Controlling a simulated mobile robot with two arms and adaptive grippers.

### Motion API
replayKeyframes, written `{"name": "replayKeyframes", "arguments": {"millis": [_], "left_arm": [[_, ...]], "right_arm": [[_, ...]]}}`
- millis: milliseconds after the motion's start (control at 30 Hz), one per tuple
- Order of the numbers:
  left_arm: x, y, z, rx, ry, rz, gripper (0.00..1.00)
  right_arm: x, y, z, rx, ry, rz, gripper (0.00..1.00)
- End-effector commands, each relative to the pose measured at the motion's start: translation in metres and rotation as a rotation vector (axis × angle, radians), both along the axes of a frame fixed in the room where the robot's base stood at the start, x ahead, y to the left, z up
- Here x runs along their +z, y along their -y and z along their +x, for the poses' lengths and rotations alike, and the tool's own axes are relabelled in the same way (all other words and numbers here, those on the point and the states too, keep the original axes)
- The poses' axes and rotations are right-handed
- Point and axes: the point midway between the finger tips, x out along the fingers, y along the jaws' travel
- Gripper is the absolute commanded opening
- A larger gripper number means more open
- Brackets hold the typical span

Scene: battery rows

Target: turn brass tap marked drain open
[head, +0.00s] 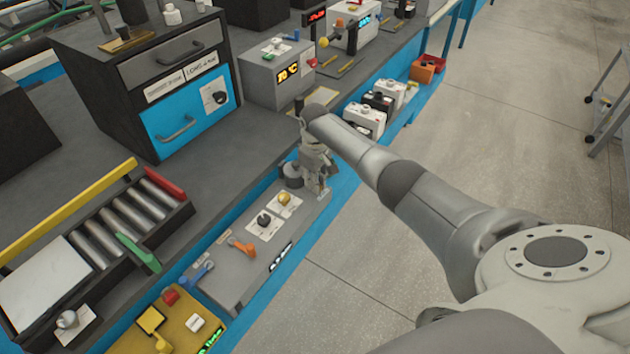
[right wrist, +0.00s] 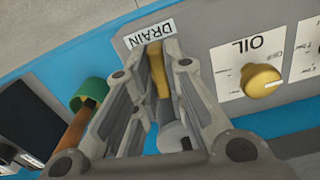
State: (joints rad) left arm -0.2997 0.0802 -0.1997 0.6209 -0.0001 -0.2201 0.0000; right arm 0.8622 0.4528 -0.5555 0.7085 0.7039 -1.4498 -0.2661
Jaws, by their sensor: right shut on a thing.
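The brass tap (right wrist: 157,72) shows between the fingers of my right gripper in the right wrist view. The DRAIN label (right wrist: 150,33) is beside it and reads upside down. My right gripper (right wrist: 158,52) is shut on the tap, with a finger on each side, and these hide much of it. In the head view my right gripper (head: 318,182) is at the far end of the grey panel (head: 222,285), where it hides the tap. How far the tap is turned I cannot tell. My left gripper is not in view.
A yellow OIL knob (right wrist: 261,81) is close beside the tap. An orange lever (head: 243,247) and a blue lever (head: 199,271) stand on the same panel. A green-capped part (right wrist: 88,92) is on the other side. Open floor (head: 375,290) lies right of the bench.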

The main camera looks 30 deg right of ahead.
Motion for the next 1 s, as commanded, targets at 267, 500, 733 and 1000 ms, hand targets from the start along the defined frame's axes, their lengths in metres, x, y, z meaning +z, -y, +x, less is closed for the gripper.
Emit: {"name": "replayKeyframes", "arguments": {"millis": [267,500,733,1000], "left_arm": [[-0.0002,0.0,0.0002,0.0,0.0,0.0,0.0],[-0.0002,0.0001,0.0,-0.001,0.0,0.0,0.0],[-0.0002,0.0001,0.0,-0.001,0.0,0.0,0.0],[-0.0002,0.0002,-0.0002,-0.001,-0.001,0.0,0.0]], "right_arm": [[0.0018,0.0004,0.0017,0.124,0.005,0.0,0.0],[0.0021,0.0004,0.002,0.163,0.007,-0.001,0.0],[0.0024,0.0004,0.0023,0.168,0.008,-0.001,0.0],[0.0022,0.0003,0.002,0.168,0.007,-0.001,0.21]]}}
